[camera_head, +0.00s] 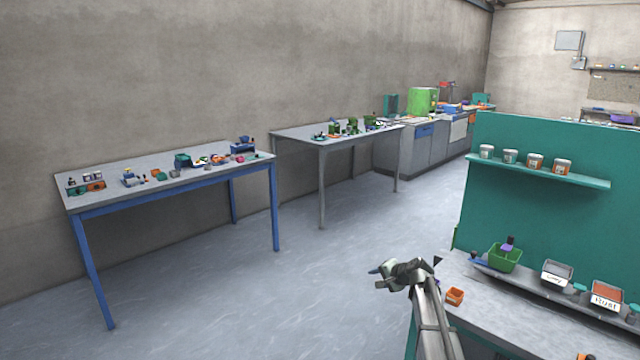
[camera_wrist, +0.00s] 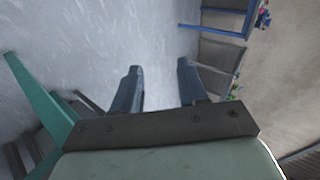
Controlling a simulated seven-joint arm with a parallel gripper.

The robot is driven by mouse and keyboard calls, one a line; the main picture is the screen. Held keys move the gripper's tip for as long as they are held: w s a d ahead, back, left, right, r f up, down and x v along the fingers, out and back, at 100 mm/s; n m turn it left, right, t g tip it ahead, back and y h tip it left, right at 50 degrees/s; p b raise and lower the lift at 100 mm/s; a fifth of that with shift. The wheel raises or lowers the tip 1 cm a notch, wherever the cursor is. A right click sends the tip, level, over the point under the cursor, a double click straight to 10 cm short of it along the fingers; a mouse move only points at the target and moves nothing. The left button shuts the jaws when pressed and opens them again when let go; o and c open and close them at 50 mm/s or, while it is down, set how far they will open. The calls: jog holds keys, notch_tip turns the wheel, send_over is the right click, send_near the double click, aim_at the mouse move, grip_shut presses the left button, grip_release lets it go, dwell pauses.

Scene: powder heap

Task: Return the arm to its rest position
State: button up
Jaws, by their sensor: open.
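My gripper (camera_head: 375,271) is at the end of my arm at the lower middle of the head view, at the left end of the workbench with the green back panel. In the wrist view my gripper (camera_wrist: 158,78) shows two dark fingers spread apart. Nothing is between them, and only grey floor lies beyond. My gripper touches nothing that I can see.
The workbench (camera_head: 497,297) holds an orange box (camera_head: 454,296), a green bin (camera_head: 505,257) and labelled trays. Jars stand on the teal shelf (camera_head: 540,172) above. A blue-legged table (camera_head: 130,201) and a grey table (camera_head: 300,133) stand along the wall. The floor (camera_head: 300,270) between is clear.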

jog(key=s+a+f+n+g+h, duration=0.1)
jog(key=s+a+f+n+g, duration=0.2)
jog(key=s+f, duration=1.25)
jog(key=s+a+f+n+g+h, duration=0.15)
jog(key=s+f+g, duration=0.35)
jog(key=s+f, duration=1.1)
jog(key=s+d+f+n+g+h, duration=0.1)
jog(key=s+f, duration=0.4)
jog(key=s, duration=1.3)
jog(key=s+d+f+n+g+h, duration=0.1)
jog(key=s+f+n+g, duration=0.3)
jog(key=s, duration=1.4)
jog(key=f+g+h, duration=0.1)
jog(key=g, duration=0.1)
jog(key=shift+f+g, duration=0.15)
jog(key=shift+g, duration=0.15)
